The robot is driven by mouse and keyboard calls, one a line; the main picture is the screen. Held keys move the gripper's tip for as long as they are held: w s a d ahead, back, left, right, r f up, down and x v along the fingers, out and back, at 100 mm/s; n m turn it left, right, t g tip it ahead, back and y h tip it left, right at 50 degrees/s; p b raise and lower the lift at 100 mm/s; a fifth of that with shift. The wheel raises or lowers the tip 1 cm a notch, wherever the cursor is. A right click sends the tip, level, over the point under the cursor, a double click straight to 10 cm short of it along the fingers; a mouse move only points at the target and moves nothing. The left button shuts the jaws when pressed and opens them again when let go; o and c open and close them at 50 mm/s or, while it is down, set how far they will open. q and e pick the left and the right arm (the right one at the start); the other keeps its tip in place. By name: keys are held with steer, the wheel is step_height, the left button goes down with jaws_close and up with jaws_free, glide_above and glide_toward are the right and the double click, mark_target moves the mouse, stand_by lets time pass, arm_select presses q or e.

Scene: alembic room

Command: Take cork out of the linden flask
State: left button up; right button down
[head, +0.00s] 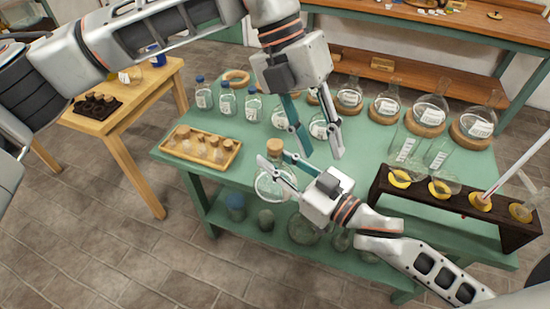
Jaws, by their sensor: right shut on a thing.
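A round clear flask (272,188) with a cork (275,146) in its neck is at the front edge of the green table. My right gripper (276,159) comes in from the right and is shut on the flask at its neck, just below the cork. The flask is roughly upright; no readable label shows on it. My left gripper (320,155) points down from above, open and empty, to the right of the cork and apart from it. Its fingers overlap labelled flasks behind it in the view.
The green table (350,175) carries a wooden tray of corks (202,148) at left, several blue-capped bottles (227,98), and large flasks on cork rings (430,110) along the back. A dark rack (450,207) with yellow-ringed places stands at right. A wooden side table (135,98) is at left.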

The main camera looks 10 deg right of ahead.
mark_target(275, 144)
arm_select(q)
steer(key=w+a+r+n+t+y, duration=0.2)
steer(key=w+a+r+t+y, duration=0.2)
steer(key=w+a, duration=0.3)
steer(key=shift+d+f, duration=0.15)
steer(key=shift+f, duration=2.15)
steer(key=shift+d+f, duration=0.1)
steer(key=shift+f, duration=2.2)
jaws_close()
steer(key=shift+r, duration=0.1)
steer(key=shift+s+r, duration=0.1)
steer(key=shift+r, duration=2.15)
